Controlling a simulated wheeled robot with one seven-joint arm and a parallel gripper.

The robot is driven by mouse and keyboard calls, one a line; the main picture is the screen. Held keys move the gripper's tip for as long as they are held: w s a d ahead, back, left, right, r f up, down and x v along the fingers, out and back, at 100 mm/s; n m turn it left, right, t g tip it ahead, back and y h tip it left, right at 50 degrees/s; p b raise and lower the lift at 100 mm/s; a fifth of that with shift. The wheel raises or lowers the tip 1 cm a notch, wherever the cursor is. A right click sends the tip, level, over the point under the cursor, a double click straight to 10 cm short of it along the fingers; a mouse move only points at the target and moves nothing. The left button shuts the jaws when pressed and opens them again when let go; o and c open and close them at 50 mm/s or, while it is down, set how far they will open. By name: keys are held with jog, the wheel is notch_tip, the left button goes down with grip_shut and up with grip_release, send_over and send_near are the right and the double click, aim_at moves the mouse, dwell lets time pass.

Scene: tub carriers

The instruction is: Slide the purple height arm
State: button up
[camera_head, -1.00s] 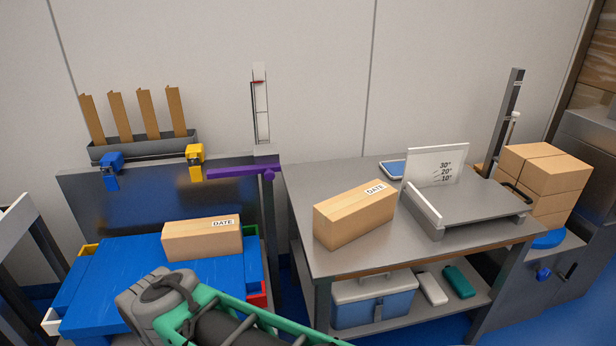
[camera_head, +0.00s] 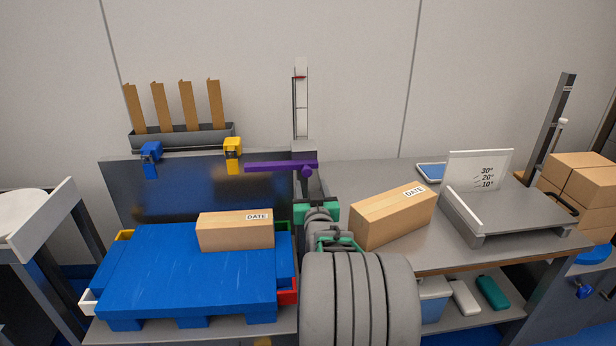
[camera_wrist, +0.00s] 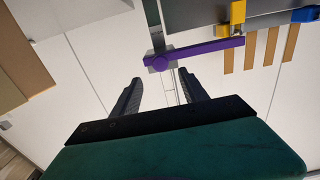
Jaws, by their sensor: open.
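The purple height arm (camera_head: 280,167) is a flat horizontal bar with a round knob at its right end, on an upright post behind the blue platform. It also shows in the wrist view (camera_wrist: 200,52), beyond my fingertips, with its knob towards the left. My gripper (camera_wrist: 158,88) is open in the wrist view, with nothing between its two dark fingers. The fingers look apart from the purple arm. In the head view my own arm hides the gripper's fingers and the lower part of the post.
A yellow clamp (camera_head: 233,152) and a blue clamp (camera_head: 150,157) sit on the dark panel's top edge. A DATE box (camera_head: 235,233) lies on the blue platform (camera_head: 190,275). Another box (camera_head: 392,217) stands on the grey table (camera_head: 455,250), close right of my arm.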

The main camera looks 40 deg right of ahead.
aim_at(307, 173)
jog(key=x, duration=0.7)
jog(key=shift+w+a+f, duration=0.1)
jog(key=shift+a, duration=0.05)
grip_shut()
dwell(1.1)
